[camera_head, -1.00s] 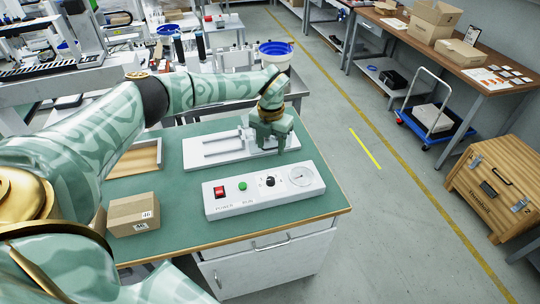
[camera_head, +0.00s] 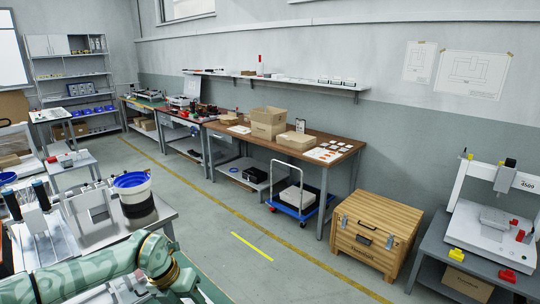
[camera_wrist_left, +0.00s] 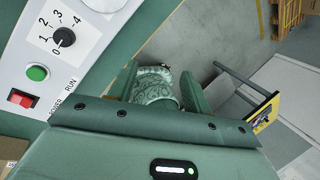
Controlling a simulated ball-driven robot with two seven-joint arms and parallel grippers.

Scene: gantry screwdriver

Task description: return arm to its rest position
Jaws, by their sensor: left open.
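My left arm comes in at the lower left of the head view, and its wrist and gripper (camera_head: 178,284) are cut off by the bottom edge. In the left wrist view the left gripper (camera_wrist_left: 160,88) has its two green fingers apart, with no object held between them. A white control panel (camera_wrist_left: 30,55) with a black dial (camera_wrist_left: 64,37), a green button (camera_wrist_left: 37,73) and a red switch (camera_wrist_left: 22,98) lies to the left of the fingers, apart from them. My right gripper is not in view.
A green bench top (camera_head: 212,291) shows at the bottom. A blue-rimmed bucket (camera_head: 133,192) stands on the metal table behind the arm. A wooden crate (camera_head: 373,236), a blue trolley (camera_head: 300,205) and a long bench stand across the grey floor, which has free room.

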